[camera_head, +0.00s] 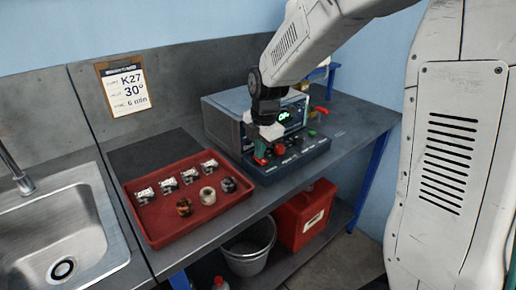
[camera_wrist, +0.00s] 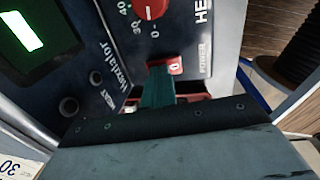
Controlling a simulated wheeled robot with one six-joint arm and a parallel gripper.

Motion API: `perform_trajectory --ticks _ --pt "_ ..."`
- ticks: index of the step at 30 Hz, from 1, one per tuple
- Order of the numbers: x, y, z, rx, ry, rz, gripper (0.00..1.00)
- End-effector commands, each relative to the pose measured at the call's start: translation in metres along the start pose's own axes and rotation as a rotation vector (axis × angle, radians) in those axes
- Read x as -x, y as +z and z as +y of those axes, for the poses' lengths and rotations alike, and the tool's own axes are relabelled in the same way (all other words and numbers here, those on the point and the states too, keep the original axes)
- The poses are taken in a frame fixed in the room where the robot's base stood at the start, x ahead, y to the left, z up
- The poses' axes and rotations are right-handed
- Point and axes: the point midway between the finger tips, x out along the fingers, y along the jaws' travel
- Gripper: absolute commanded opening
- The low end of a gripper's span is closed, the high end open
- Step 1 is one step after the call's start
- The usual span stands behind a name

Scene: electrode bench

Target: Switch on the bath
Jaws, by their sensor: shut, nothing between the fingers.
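The bath is a grey box (camera_head: 222,122) with a dark front panel and a lit green display (camera_head: 284,115), standing on the bench right of the tray. In the wrist view the display (camera_wrist: 22,32) glows at upper left. A red knob (camera_wrist: 150,8) with a number scale is at the top. A small red switch marked 0 (camera_wrist: 176,65) sits below the knob, partly hidden by my gripper. My gripper (camera_wrist: 158,76) is shut and empty, its teal fingertips at the switch's left edge. I cannot tell whether they touch it. The gripper (camera_head: 261,150) is at the panel's left front.
A red tray (camera_head: 160,236) with several small parts lies left of the bath. A sink (camera_head: 60,235) is further left. A note (camera_head: 125,87) reading K27, 30° hangs on the back wall. A bucket (camera_head: 248,262) and red box (camera_head: 303,215) stand beneath the bench.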

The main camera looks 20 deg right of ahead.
Motion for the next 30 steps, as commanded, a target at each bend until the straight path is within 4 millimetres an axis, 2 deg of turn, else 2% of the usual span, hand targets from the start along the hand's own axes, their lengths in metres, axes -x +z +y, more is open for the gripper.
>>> perform_trajectory --ticks 4,13,17,20,30 --pt "0.002 0.0 -0.007 0.0 -0.002 0.0 0.0" --pt "0.003 0.0 -0.006 0.0 0.0 0.0 0.0" --pt "0.009 -0.001 -0.005 0.002 0.002 0.0 0.0" --pt "0.023 -0.003 -0.004 0.005 0.004 0.0 0.0" --pt "0.1 -0.004 -0.003 0.007 0.004 0.0 0.0"
